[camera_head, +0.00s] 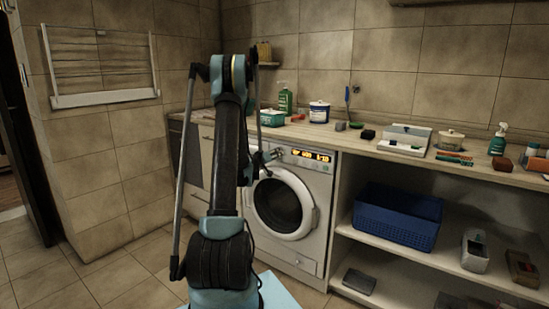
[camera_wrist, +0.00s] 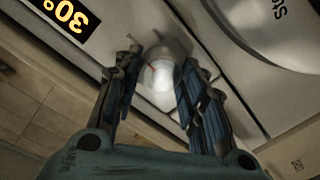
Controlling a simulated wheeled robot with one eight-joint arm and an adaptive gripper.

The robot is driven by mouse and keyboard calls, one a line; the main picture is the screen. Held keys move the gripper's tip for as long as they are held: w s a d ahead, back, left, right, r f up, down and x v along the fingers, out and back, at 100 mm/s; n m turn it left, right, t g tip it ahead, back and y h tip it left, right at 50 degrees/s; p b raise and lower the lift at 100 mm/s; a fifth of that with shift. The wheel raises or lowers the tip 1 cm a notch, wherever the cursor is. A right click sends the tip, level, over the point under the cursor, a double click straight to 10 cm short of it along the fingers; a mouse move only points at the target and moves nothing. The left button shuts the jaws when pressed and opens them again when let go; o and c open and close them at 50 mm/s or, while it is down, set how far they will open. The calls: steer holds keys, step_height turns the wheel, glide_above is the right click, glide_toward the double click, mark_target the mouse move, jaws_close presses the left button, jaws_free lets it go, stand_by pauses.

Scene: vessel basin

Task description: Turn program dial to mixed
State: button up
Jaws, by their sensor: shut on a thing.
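The white washing machine (camera_head: 291,205) stands under the counter, with a round door and a lit display (camera_head: 311,156). The program dial (camera_wrist: 158,76) is a pale round knob on its front panel, seen in the wrist view. My gripper (camera_wrist: 158,68) has one finger on each side of the dial and is shut on it. In the head view my gripper (camera_head: 268,157) is at the panel's upper left, and my arm hides part of the machine. The wrist view shows "30°" upside down on the display (camera_wrist: 66,14). The dial's marks and pointer cannot be read.
The counter (camera_head: 370,144) above holds bottles, jars and small items. A blue basket (camera_head: 397,216) sits on the open shelf to the right, with other items on the shelves. The tiled floor (camera_head: 120,268) at left is clear.

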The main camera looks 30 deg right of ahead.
steer(key=shift+w+a, duration=0.15)
steer(key=shift+w, duration=0.1)
steer(key=o, duration=1)
steer(key=shift+c, duration=0.2)
steer(key=shift+o, duration=0.5)
steer(key=shift+s, duration=0.1)
steer(key=v, duration=1.1)
steer(key=shift+a, duration=0.4)
steer(key=shift+s, duration=0.1)
